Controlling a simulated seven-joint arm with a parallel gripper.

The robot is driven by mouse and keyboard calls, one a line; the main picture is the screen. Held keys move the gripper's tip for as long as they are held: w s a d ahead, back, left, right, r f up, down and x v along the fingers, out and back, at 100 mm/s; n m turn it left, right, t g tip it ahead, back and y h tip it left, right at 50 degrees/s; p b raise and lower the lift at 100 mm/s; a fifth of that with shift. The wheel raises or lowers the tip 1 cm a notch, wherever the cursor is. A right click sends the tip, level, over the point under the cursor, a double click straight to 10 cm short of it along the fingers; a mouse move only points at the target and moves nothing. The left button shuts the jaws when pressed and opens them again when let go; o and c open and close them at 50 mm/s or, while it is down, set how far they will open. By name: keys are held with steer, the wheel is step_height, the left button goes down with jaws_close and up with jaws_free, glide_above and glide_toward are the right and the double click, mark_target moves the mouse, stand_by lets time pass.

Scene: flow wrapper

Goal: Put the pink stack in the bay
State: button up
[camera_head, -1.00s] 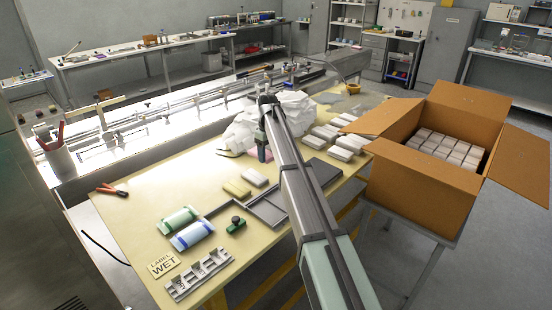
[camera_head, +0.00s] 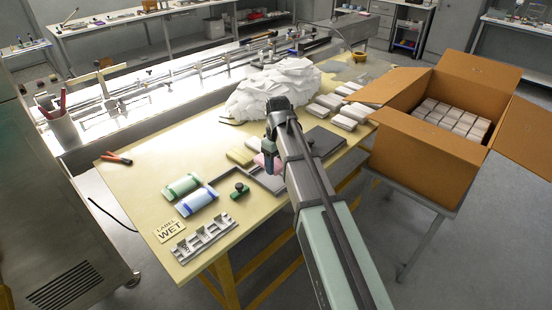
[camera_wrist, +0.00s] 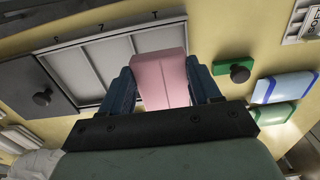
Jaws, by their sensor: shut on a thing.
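My gripper (camera_wrist: 161,70) is shut on the pink stack (camera_wrist: 163,82), which sits between its two dark blue fingers in the wrist view. The grey tray (camera_wrist: 128,46), divided into compartments, lies just beyond and left of the stack. The stack overlaps the tray's right part in that view; its height above the tray I cannot tell. In the head view my gripper (camera_head: 271,166) points down at the tray's (camera_head: 262,184) far side. A little of the pink stack (camera_head: 261,160) shows beside it; the arm hides part of the tray.
A dark lid (camera_wrist: 42,92) with a knob lies left of the tray. A green knobbed block (camera_head: 239,190), green and blue packs (camera_head: 198,202) and a grey rack (camera_head: 203,240) lie nearer. A yellow stack (camera_head: 239,157) and crumpled white sheet (camera_head: 275,86) lie behind. An open carton (camera_head: 425,150) stands right.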

mark_target(277, 184)
steer(key=shift+f, duration=1.85)
steer(key=shift+f, duration=1.45)
stand_by(0.4)
steer(key=o, duration=1)
steer(key=c, duration=0.4)
steer(key=shift+o, duration=0.8)
steer(key=shift+w+r, duration=0.1)
steer(key=shift+r, duration=0.2)
steer(key=shift+o, duration=1.4)
steer(key=shift+r, duration=3.7)
